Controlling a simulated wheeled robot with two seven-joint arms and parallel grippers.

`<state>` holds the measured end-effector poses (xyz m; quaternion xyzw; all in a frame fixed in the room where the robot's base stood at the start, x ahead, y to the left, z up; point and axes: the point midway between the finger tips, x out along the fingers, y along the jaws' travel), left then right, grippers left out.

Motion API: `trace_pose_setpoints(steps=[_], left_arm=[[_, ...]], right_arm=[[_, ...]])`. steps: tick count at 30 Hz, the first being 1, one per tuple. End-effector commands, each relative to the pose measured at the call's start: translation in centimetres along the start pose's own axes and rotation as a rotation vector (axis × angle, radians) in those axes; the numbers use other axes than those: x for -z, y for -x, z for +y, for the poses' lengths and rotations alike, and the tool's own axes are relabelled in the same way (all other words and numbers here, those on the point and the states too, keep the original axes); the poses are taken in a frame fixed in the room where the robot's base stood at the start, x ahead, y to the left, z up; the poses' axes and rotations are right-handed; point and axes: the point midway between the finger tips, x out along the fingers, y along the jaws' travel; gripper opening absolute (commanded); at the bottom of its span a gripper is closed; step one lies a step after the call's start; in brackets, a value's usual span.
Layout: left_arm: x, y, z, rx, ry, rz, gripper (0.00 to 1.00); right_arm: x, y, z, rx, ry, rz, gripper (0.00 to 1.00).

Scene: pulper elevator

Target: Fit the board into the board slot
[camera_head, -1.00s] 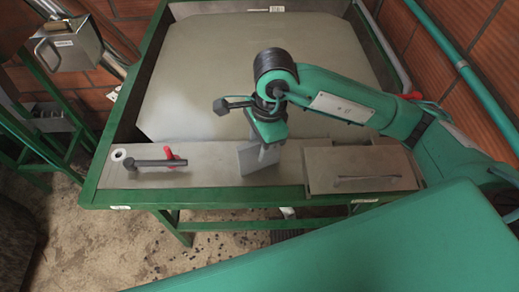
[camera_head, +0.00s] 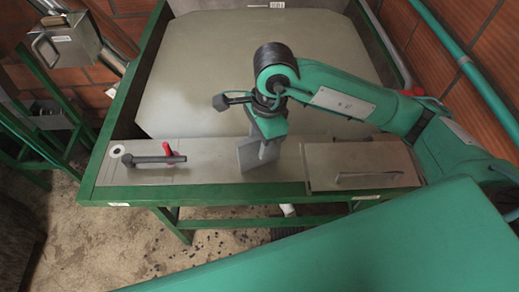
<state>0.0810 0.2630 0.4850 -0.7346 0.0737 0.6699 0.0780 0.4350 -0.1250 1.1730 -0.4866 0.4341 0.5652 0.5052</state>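A small grey board (camera_head: 248,156) stands upright, slightly tilted, above the front metal ledge (camera_head: 215,150) of the green-framed table. My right gripper (camera_head: 266,150) comes down from above with its fingers at the board's right edge. It appears shut on the board; the fingertips are partly hidden by the board and the wrist. I cannot make out the board slot, nor whether the board's lower edge touches the ledge. My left gripper is not in view.
A black-handled lever with a red part (camera_head: 167,155) lies on the ledge at the left. A metal lid with a handle (camera_head: 360,166) covers the ledge's right end. The wide grey tabletop (camera_head: 240,60) behind is clear. A metal box (camera_head: 68,42) hangs at the upper left.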

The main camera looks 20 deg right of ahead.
Motion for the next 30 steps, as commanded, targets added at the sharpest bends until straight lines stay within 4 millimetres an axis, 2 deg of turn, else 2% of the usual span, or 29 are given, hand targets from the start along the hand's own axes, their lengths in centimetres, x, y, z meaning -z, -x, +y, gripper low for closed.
trace_pose_setpoints(steps=[18, 20, 24, 25, 30], left_arm=[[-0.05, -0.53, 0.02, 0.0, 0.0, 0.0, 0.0], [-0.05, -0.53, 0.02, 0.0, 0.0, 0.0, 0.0], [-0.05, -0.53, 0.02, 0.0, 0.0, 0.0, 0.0], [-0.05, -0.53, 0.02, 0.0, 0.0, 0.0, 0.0], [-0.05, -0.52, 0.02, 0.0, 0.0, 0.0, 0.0]], right_arm=[[0.03, -0.18, 0.02, -0.001, 0.0, 0.0, 0.4], [0.03, -0.18, 0.02, -0.001, 0.0, 0.0, 0.3], [0.03, -0.19, 0.02, -0.001, 0.0, 0.0, 0.03], [0.03, -0.19, 0.02, -0.001, 0.0, 0.0, 0.0], [0.03, -0.17, 0.01, 0.0, 0.0, 0.0, 0.0]])
